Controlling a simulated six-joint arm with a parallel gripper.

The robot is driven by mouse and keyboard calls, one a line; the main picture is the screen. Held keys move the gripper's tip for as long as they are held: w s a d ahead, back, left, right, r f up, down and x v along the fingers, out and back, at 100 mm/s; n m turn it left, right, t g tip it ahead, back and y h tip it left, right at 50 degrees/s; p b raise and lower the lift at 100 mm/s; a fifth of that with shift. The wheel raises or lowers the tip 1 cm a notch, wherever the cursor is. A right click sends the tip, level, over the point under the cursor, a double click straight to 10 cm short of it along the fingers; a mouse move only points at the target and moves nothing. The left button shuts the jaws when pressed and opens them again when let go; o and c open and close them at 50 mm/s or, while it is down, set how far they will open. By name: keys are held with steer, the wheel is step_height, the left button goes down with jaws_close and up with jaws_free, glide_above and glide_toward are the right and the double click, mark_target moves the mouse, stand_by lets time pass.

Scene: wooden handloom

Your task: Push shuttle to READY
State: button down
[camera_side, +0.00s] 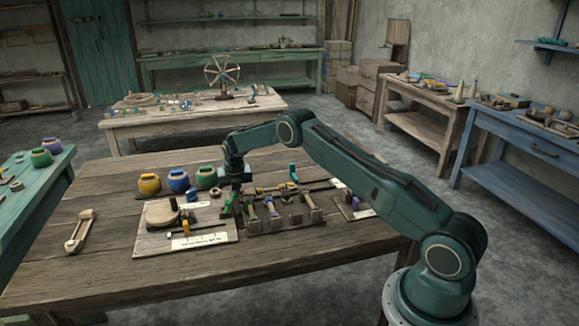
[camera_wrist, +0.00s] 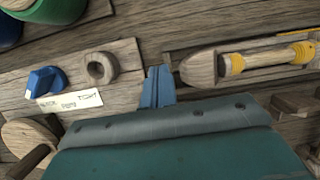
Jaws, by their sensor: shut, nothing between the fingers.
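The shuttle (camera_wrist: 203,69) is a pale wooden boat shape with a yellow-banded bobbin in it, lying in a wooden track at the right of the wrist view. In the side view it shows in part as a yellow and wooden piece (camera_side: 279,188) behind the row of tools. My gripper (camera_wrist: 158,86) is shut and empty, with its blue fingertips just left of the shuttle's rounded end. A small gap seems to separate them. In the side view my gripper (camera_side: 236,191) points down over the bench. I cannot read a READY mark in either view.
A blue knob (camera_wrist: 44,82), a wooden ring (camera_wrist: 100,68) and a white label (camera_wrist: 68,101) lie left of my fingers. Upright tools (camera_side: 271,206) stand in front of the track. Several coloured pots (camera_side: 178,180) stand behind. The bench's front left is mostly clear.

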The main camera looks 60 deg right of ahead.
steer(key=shift+s+d, duration=0.1)
steer(key=shift+s, duration=0.05)
steer(key=shift+s+d, duration=4.85)
steer(key=shift+d, duration=0.2)
steer(key=shift+w+a, duration=0.2)
steer(key=shift+w+a, duration=0.25)
steer(key=shift+r, duration=0.1)
steer(key=shift+r, duration=3.4)
